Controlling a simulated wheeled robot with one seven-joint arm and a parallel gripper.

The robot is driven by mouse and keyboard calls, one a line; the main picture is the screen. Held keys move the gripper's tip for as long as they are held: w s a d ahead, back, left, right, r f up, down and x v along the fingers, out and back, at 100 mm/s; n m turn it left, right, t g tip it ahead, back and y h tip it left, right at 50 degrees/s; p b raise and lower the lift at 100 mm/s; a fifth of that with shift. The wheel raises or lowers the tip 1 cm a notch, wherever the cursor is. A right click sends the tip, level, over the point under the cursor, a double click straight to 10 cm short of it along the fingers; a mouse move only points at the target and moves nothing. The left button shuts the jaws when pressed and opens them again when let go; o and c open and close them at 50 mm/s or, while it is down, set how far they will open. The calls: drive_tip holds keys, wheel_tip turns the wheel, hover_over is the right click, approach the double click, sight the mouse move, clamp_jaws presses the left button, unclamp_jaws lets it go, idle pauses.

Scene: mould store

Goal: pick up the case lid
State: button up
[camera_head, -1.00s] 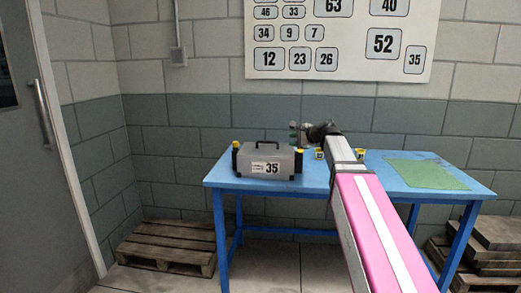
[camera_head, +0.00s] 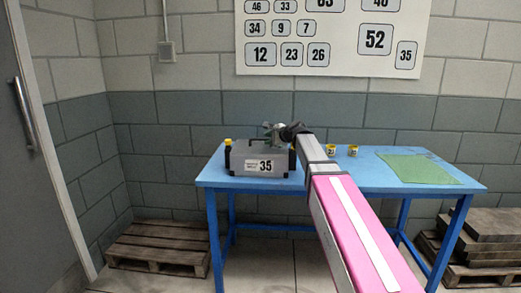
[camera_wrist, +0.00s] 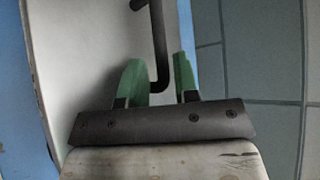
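The case lid (camera_head: 240,163) is a grey box-shaped cover marked 35, with a dark carry handle on top. It stands upright on the left part of the blue table. My gripper (camera_head: 270,128) is just above its right half and hides part of the handle. In the wrist view, the lid's pale grey top (camera_wrist: 88,60) fills the left side. The two green fingers of my gripper (camera_wrist: 158,62) are apart, with the black handle (camera_wrist: 160,40) showing between them. I see no finger closed on the handle.
The blue table (camera_head: 350,180) also bears two small yellow-and-dark pots (camera_head: 331,150) and a green mat (camera_head: 418,170) at right. A yellow-topped dark post (camera_head: 228,150) stands at the lid's left end. Pallets lie on the floor at left (camera_head: 160,245) and right (camera_head: 490,228).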

drive_tip(key=shift+x, duration=1)
clamp_jaws()
drive_tip(key=shift+r, duration=0.2)
